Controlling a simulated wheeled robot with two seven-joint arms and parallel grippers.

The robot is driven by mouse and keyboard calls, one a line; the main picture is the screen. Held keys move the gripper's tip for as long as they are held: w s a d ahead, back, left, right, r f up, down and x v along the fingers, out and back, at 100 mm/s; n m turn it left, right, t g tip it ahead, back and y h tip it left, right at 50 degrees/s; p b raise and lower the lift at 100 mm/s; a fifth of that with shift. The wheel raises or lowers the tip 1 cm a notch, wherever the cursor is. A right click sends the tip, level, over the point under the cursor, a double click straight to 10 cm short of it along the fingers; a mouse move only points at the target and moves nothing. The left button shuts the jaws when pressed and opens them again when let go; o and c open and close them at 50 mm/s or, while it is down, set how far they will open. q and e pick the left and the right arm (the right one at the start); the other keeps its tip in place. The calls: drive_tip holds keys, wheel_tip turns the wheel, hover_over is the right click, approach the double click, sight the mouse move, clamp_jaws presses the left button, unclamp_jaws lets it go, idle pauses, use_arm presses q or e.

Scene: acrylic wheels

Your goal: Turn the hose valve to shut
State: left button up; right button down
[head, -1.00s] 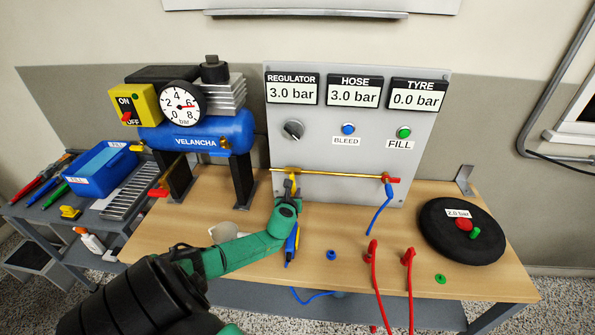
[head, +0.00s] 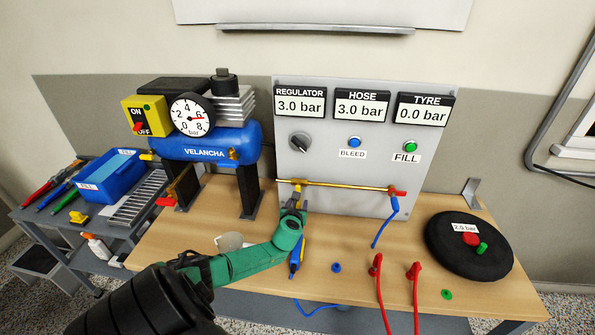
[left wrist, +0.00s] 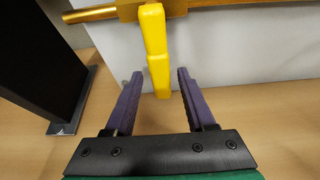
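A yellow lever (left wrist: 155,45) hangs down from a brass fitting on the horizontal brass pipe (head: 345,186) in front of the grey panel. In the left wrist view it leans slightly, and its lower end shows between my left gripper's fingers. My left gripper (left wrist: 159,75) is open, with a visible gap on both sides of the lever. In the head view my left gripper (head: 294,195) covers most of the lever. A red handle (head: 398,193) sits at the pipe's right end, above a blue hose (head: 385,225). The hose display (head: 361,105) reads 3.0 bar. My right gripper is not in view.
The blue compressor (head: 200,147) stands left on black legs, with a red-handled valve below. A black tyre (head: 468,247) lies at the right. Two red hose ends (head: 376,265) and a blue-and-yellow item (head: 295,262) are near the bench front. A bracket (head: 470,190) stands at the right.

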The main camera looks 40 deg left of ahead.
use_arm(q)
drive_tip(key=shift+r, duration=0.1)
drive_tip(key=shift+s+d+r+p, duration=0.2)
drive_tip(key=shift+s+d+p, duration=0.05)
drive_tip(key=shift+s+p, duration=0.1)
drive_tip(key=p+v, duration=0.2)
drive_tip(key=v, duration=1.1)
drive_tip(key=shift+s+d+p, duration=0.2)
drive_tip(key=shift+s+p, duration=0.05)
drive_tip(key=shift+p, duration=0.05)
